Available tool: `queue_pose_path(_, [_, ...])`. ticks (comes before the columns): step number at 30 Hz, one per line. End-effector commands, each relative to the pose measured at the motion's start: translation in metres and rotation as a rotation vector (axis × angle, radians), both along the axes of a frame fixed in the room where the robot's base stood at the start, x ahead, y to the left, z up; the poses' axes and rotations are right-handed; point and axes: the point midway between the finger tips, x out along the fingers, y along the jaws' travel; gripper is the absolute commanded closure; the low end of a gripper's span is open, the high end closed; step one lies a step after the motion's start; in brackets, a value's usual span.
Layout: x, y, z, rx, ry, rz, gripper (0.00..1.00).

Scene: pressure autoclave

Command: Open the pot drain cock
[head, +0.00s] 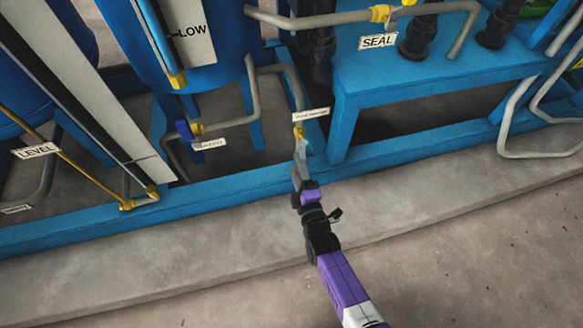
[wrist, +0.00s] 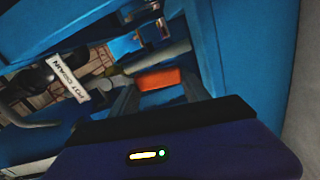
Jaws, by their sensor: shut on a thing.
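My gripper (head: 301,158) reaches up from the floor side to a small pipe fitting with a yellow body (head: 299,132) at the end of a bent grey pipe. In the wrist view an orange handle (wrist: 158,79) sits between the two fingers of my gripper (wrist: 160,90), which is shut on it. A white label reading POT DRAIN (wrist: 68,77) shows to the left there. In the head view a white label (head: 310,115) sits just above the fitting, its text too small to read. The fingers partly hide the fitting's lower end.
A second valve with a blue handle (head: 184,130) and a label (head: 208,144) is to the left. A blue frame rail (head: 250,180) runs below, above a concrete ledge (head: 200,235). A blue platform (head: 400,85) with a SEAL label (head: 378,41) stands right. The floor in front is clear.

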Motion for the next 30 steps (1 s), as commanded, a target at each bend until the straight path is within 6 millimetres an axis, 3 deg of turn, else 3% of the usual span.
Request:
queue_pose_path(9, [0.003,-0.01,-0.004,-0.131,-0.036,0.001,1.0])
queue_pose_path(26, [0.004,-0.013,-0.004,-0.164,-0.044,0.0,1.0])
queue_pose_path(27, [0.004,-0.014,-0.004,-0.164,-0.044,0.0,0.44])
queue_pose_path(28, [0.004,-0.014,-0.004,-0.163,-0.044,0.0,0.38])
queue_pose_path(30, [0.004,-0.014,-0.004,-0.162,-0.044,0.0,0.36])
